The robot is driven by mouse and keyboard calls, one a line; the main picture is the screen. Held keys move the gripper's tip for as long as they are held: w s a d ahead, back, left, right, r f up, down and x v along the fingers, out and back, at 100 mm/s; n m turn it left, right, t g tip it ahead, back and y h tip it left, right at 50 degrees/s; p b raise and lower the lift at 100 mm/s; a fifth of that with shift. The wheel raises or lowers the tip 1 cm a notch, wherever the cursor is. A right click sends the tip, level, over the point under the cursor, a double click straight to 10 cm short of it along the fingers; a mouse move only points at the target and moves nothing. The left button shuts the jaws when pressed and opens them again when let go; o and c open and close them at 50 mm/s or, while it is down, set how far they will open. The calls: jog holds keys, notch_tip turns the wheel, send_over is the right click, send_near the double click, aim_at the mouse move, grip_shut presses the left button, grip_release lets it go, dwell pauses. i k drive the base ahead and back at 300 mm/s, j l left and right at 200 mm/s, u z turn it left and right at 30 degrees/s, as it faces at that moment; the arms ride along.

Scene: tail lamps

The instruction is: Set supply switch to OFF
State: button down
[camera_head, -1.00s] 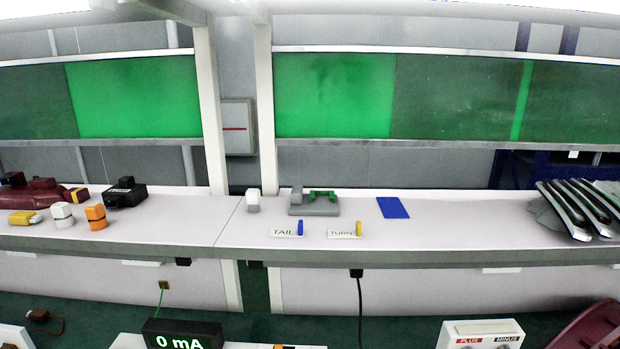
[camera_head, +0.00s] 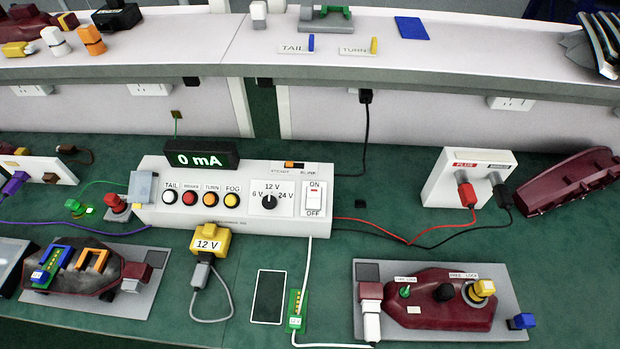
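The supply switch (camera_head: 314,199) is a white rocker at the right end of the long white control box (camera_head: 255,222). It has ON printed above it and OFF below it. A small red mark shows near its upper part. I cannot tell for sure which side is pressed in. A rotary knob (camera_head: 269,202) marked 6 V, 12 V and 24 V sits left of the switch. A display (camera_head: 201,156) on top of the box reads 0 mA. My gripper is not in view, and nothing covers the switch.
A white box (camera_head: 468,180) with red and black plugs stands to the right, its cables crossing the green bench (camera_head: 400,235). A maroon lamp on a grey plate (camera_head: 500,325) lies at front right, another lamp (camera_head: 90,270) at front left. A yellow 12 V block (camera_head: 210,243) lies before the control box.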

aim_at(313, 202)
jog(key=u, duration=1.4)
jog(key=i+l+u, duration=0.15)
jog(key=i+l, duration=0.15)
jog(key=l, duration=0.25)
